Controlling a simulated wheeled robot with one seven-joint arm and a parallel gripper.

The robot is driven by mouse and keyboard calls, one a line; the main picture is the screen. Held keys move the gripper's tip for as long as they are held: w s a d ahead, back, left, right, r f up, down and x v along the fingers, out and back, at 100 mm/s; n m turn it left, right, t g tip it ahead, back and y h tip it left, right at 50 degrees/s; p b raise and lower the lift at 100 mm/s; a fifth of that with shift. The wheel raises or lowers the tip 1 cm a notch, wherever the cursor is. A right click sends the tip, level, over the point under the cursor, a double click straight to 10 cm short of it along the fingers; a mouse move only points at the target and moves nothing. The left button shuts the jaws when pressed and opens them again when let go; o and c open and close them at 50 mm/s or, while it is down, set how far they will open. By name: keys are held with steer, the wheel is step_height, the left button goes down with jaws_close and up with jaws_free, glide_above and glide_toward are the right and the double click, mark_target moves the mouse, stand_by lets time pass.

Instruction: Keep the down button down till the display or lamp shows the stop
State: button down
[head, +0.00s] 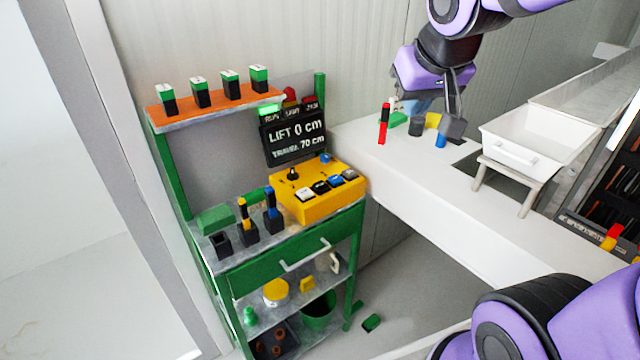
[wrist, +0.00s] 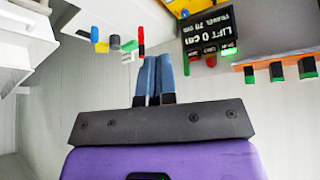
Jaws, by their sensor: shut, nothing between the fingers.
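The yellow control box (head: 318,203) sits on the green bench. It carries a black knob (head: 292,174) and a row of buttons: white (head: 304,194), black (head: 320,187), blue (head: 336,181) and pale (head: 350,175). Their markings are too small to read, so I cannot tell which is down. The black display (head: 293,140) behind it reads "LIFT 0 cm" and "TRAVEL 70 cm". Above it the green lamp (head: 268,109) is bright; the red lamps look dark. My gripper (head: 453,126) is over the white counter, right of and apart from the box. Its fingers (wrist: 154,78) are shut and empty.
A red-and-black stick (head: 383,124), a dark cup (head: 415,126) and a blue piece (head: 440,140) stand near my gripper on the white counter (head: 410,180). A white bin (head: 525,150) is to the right. Upright tool holders (head: 246,232) stand left of the box.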

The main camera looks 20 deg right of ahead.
steer(key=w+a+f+m+t, duration=0.1)
steer(key=w+f, duration=0.3)
steer(key=w, duration=0.3)
steer(key=w+a+f, duration=0.1)
steer(key=w+f, duration=0.3)
steer(key=w, duration=0.3)
steer(key=m+t+y, duration=0.1)
steer(key=m+y, duration=0.1)
steer(key=y, duration=0.3)
glide_above(323, 184)
step_height(323, 184, down, 12)
steer(key=shift+f, duration=0.2)
steer(key=shift+f, duration=4.4)
steer(key=shift+f, duration=0.1)
steer(key=shift+f, duration=0.3)
steer(key=shift+f, duration=0.5)
